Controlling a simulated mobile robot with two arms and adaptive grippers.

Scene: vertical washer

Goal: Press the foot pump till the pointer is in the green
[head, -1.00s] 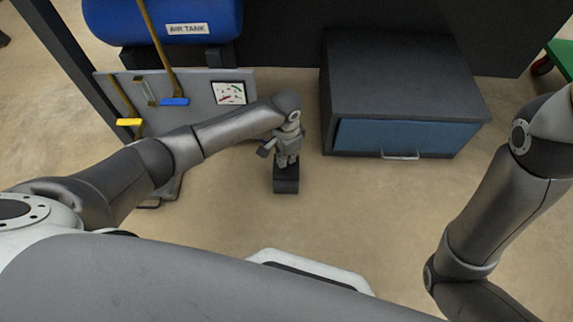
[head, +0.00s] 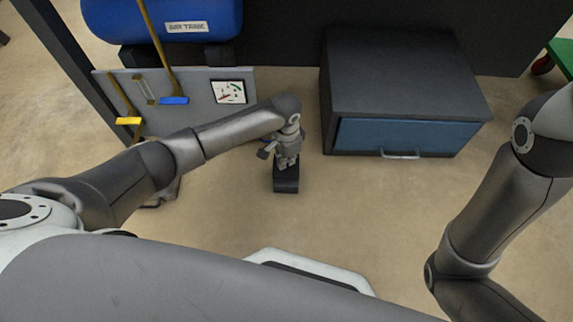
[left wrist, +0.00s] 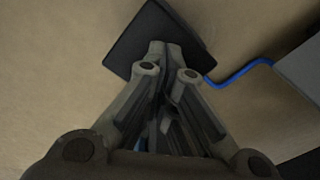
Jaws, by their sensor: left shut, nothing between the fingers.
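The foot pump (head: 286,186) is a dark block on the floor under my left gripper. In the left wrist view its dark plate (left wrist: 145,35) lies at the fingertips, with a blue hose (left wrist: 238,76) running off to the right. My left gripper (head: 287,164) is shut and empty, pointing down over the pump; its fingers also show in the left wrist view (left wrist: 168,50). It covers part of the pump, and I cannot tell whether the tips press it. The gauge (head: 229,92) on the grey panel has red and green marks; its pointer is too small to read.
A blue air tank (head: 165,15) stands behind the grey panel (head: 195,90), which has yellow and blue levers. A dark cabinet with a blue drawer (head: 405,137) stands right of the pump. The floor in front of it is clear.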

